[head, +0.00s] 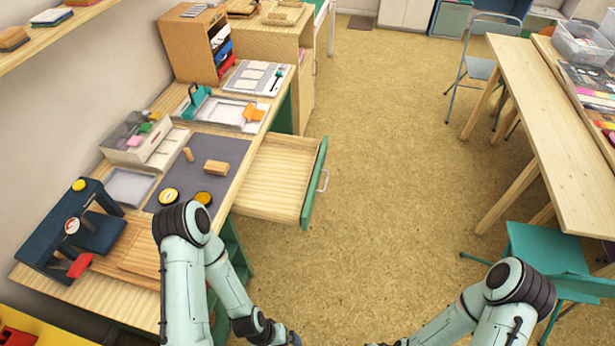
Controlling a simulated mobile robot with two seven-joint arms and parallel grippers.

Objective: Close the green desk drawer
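The green-fronted desk drawer (314,187) is pulled well out from the right side of the wooden desk (262,155). Its pale wooden inside looks empty. A light handle (324,181) sits on the outer face of the green front, facing the open floor. Both of my arms show at the bottom of the head view, the left one beside the desk and the right one near the green stool. Both grippers are below the picture edge and out of view, so their state is hidden.
The desktop holds a grey mat (214,158), two round inkpads (203,198), a wooden block (216,167), and a dark blue press (75,230). Floor right of the drawer is clear.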

